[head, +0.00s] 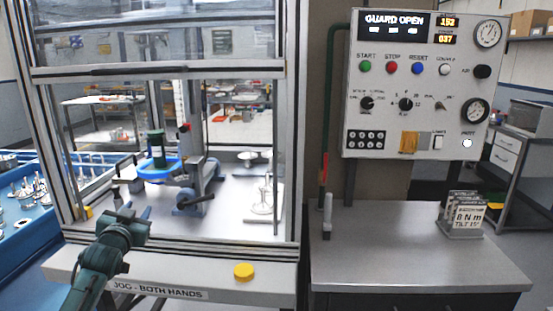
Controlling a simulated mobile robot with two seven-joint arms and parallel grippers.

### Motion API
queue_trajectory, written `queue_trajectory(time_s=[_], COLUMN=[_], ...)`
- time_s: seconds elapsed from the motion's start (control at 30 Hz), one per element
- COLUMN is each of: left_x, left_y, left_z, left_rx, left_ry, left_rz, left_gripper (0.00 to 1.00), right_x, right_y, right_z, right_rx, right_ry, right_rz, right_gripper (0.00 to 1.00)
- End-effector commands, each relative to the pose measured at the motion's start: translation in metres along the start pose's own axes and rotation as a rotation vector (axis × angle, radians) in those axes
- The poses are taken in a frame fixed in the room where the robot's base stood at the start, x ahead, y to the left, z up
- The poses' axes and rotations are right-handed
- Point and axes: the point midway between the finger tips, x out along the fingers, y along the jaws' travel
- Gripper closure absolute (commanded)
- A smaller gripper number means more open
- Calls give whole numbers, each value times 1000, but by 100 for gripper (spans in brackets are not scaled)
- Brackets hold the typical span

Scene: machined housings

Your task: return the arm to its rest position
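My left arm comes in from the lower left, dark green. Its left gripper (119,199) is at the front left of the open press-like machine, by the lower edge of its opening. The fingers are small and dark here, and I cannot tell whether they are open or shut. Inside the machine, a dark green cylinder (157,148) stands at a blue ring-shaped holder (160,170), behind and to the right of the gripper and apart from it. My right arm and gripper are not in view.
The machine's frame post (53,120) and raised guard bar (150,70) bound the opening. A yellow button (243,271) sits on the front ledge. A control panel (420,130) reading "GUARD OPEN" stands right, above a grey bench (400,245). A blue parts tray (20,240) lies left.

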Motion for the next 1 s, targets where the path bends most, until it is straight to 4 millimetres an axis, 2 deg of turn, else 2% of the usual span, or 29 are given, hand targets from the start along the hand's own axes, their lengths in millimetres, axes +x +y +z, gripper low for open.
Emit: queue_trajectory(time_s=[0.03,0.1,0.17,0.27,0.37,0.47,0.57,0.6,0.7,0.8,0.9,1.0], left_x=[0,-17,-31,-57,-92,-139,-199,-225,-288,-342,-381,-404], left_y=[3,28,45,73,105,141,176,190,216,234,243,248], left_z=[13,38,54,83,114,147,176,186,202,208,209,208], left_rx=[2,6,6,2,-8,-27,-59,-76,-121,-167,-203,-226], left_ry=[-66,-86,-103,-137,-178,-229,-290,-316,-378,-434,-477,-502], left_rz=[16,53,80,127,182,246,315,342,398,439,464,478], left_gripper=[64,64,64,64,64,64,64,64,64,64,64,64], right_x=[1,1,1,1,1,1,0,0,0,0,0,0], right_y=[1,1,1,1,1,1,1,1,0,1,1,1], right_z=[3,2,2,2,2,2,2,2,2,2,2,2], right_rx=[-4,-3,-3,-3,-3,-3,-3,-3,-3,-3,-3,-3], right_ry=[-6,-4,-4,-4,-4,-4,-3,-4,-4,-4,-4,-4], right_rz=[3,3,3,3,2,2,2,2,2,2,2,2], right_gripper=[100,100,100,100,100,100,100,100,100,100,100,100])
